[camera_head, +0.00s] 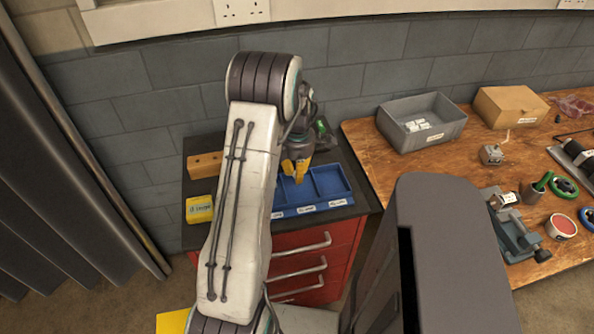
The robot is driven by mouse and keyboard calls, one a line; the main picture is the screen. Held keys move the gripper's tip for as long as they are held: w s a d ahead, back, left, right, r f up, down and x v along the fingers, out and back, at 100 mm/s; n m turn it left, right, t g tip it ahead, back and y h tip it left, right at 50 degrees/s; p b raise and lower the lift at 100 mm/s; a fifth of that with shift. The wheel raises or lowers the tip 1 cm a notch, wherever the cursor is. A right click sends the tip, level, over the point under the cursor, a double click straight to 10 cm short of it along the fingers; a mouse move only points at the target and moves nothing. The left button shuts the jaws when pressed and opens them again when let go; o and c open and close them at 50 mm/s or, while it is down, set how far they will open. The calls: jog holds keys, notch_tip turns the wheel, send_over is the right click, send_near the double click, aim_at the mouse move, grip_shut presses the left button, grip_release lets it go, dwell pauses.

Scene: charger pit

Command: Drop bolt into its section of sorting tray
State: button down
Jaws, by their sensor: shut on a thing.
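The blue sorting tray (328,182) lies on the dark top of a red drawer cabinet. It has compartments with small white labels along its front edge, too small to read. My gripper (297,179) points down over the left part of the tray, its yellow fingers close together and shut on the bolt. The bolt itself is too small or hidden to make out between the fingers. My arm covers the tray's left end, and I cannot tell exactly which compartment lies under the fingertips.
On the red cabinet (318,254), a wooden block (204,165) and a yellow box (199,209) stand left of my arm. The wooden bench (377,158) at right holds a grey bin (440,132), a cardboard box (511,105), a vise (514,236) and several small items.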

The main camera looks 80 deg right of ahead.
jog(key=c, duration=1.2)
grip_release()
notch_tip(320, 180, up, 12)
dwell(0.4)
